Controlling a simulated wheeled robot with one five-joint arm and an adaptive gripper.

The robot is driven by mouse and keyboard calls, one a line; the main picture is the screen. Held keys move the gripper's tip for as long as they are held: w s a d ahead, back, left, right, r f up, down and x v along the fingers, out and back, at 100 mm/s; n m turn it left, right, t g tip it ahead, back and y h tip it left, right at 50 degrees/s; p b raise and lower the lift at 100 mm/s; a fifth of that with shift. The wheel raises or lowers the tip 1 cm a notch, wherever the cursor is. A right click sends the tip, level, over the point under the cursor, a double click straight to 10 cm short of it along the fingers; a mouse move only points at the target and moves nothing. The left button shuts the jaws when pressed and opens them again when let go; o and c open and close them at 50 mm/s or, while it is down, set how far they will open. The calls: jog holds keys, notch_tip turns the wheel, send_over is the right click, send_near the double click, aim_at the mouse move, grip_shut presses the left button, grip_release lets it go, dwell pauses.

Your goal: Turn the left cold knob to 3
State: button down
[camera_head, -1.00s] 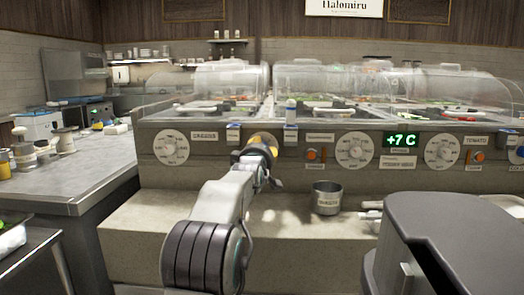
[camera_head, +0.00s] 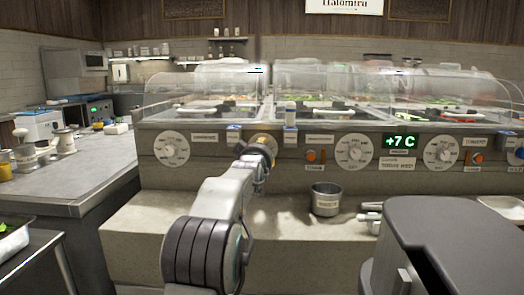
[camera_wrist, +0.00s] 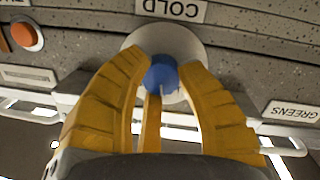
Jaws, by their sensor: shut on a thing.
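In the wrist view, the blue knob (camera_wrist: 161,76) stands on a pale round plate (camera_wrist: 193,45) below the COLD label (camera_wrist: 171,10). The yellow fingers of my gripper (camera_wrist: 164,71) are closed around the knob, one on each side, with a third finger below it. The knob's pointer and any numbers on the plate cannot be made out. In the head view, my gripper (camera_head: 266,143) is at the counter's front panel, left of centre, and it hides the knob there.
White dials (camera_head: 171,148) and an orange button (camera_head: 311,155) sit on the same panel. A green display (camera_head: 400,141) reads +7 C. A metal pot (camera_head: 326,199) stands on the ledge, right of my arm. Clear covers (camera_head: 310,80) stand above the panel.

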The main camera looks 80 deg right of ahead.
jog(key=shift+d+f+m, duration=0.1)
jog(key=shift+f+m, duration=0.2)
jog(key=shift+f, duration=0.05)
jog(key=c, duration=1.2)
grip_release()
jog(key=shift+w, duration=0.1)
jog(key=o, duration=0.4)
jog(key=shift+r, duration=0.15)
jog(key=a, duration=1.2)
jog(key=shift+r, duration=0.35)
jog(key=shift+w, duration=0.1)
